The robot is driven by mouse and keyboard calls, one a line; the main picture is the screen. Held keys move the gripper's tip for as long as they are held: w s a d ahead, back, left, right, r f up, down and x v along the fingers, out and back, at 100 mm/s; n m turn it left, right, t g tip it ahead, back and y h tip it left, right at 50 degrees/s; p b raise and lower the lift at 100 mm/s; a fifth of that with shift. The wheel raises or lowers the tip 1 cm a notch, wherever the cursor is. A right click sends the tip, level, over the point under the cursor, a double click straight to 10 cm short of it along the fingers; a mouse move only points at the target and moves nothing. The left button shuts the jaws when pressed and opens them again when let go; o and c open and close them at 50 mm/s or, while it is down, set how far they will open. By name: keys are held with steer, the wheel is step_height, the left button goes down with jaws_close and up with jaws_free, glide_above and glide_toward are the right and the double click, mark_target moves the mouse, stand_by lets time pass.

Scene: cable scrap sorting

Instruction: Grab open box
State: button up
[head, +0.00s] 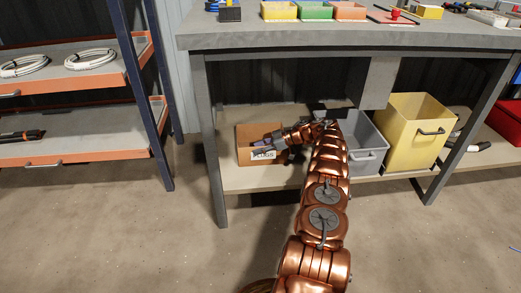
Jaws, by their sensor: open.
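An open cardboard box (243,143) with a white label reading "PLUGS" sits on the lower shelf of the workbench, at its left part. My copper arm reaches up from the bottom and bends left at its end. My gripper (263,143) is at the box, over its front right part in the picture. It is open, but the fingers are small here, and I cannot tell whether they touch the box wall. The arm's end hides part of the box's right side.
A grey bin (366,146) and a yellow bin (408,128) stand right of the arm on the lower shelf (234,179). The bench top (340,37) overhangs them. An orange-edged rack (75,165) stands left. The floor in front is mostly clear.

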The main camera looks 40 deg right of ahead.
jaws_close()
stand_by(0.4)
stand_by(0.4)
